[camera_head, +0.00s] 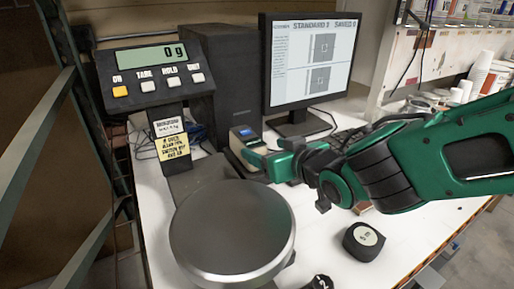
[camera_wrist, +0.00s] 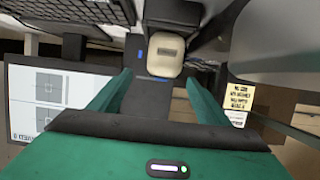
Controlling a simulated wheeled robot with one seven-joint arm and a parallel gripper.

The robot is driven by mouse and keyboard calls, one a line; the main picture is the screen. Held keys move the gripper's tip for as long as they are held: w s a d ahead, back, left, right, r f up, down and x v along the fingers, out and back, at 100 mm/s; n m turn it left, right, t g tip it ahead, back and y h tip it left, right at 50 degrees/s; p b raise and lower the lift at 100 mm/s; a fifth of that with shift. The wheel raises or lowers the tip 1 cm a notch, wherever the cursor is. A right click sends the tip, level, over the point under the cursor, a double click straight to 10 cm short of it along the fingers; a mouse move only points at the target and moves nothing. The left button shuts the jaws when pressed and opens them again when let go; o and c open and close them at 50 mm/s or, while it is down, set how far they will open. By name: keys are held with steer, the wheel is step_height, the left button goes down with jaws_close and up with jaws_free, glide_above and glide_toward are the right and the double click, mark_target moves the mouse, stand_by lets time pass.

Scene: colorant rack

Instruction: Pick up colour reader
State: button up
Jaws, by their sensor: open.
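In the wrist view a device with a pale, rounded face and dark body, seemingly the colour reader (camera_wrist: 165,55), lies ahead between the two green fingers of my gripper (camera_wrist: 158,80). The fingers are apart with a gap between them. I cannot tell whether either finger touches the reader.
A scale with a round steel pan (camera_head: 232,228) and raised display (camera_head: 155,75) stands left of my gripper. A monitor (camera_head: 310,60) and dark computer tower (camera_head: 222,80) stand behind. A black tape measure (camera_head: 363,241) lies at the front right.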

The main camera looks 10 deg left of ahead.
mark_target(248, 144)
steer(key=shift+a+f, duration=0.1)
steer(key=shift+f, duration=0.2)
steer(key=shift+w+a+f, duration=0.15)
steer(key=shift+w, duration=0.1)
steer(key=shift+x, duration=5)
steer(key=shift+a, duration=0.15)
